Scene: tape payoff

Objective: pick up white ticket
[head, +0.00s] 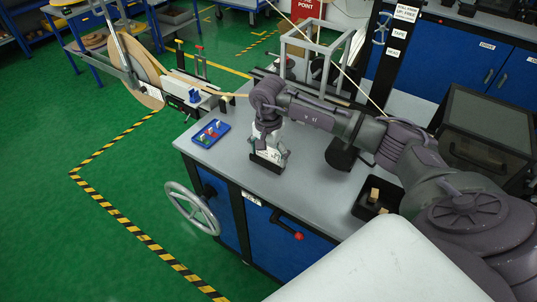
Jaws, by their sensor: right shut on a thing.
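My right arm reaches in from the right, and its right gripper (272,147) points down at the front part of the grey bench top. The gripper is shut on the white ticket (268,153), a small pale upright card with faint marks. A dark holder or edge (262,161) shows at the ticket's lower end; I cannot tell whether the ticket still touches it. The gripper hides part of the ticket. My left gripper is not in view.
A blue tray (211,134) with small coloured pieces lies left of the gripper. A black bin (368,206) with wooden blocks sits at right. A grey frame (318,48) stands behind. A handwheel (192,208) juts from the bench front. Bench top between tray and bin is mostly clear.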

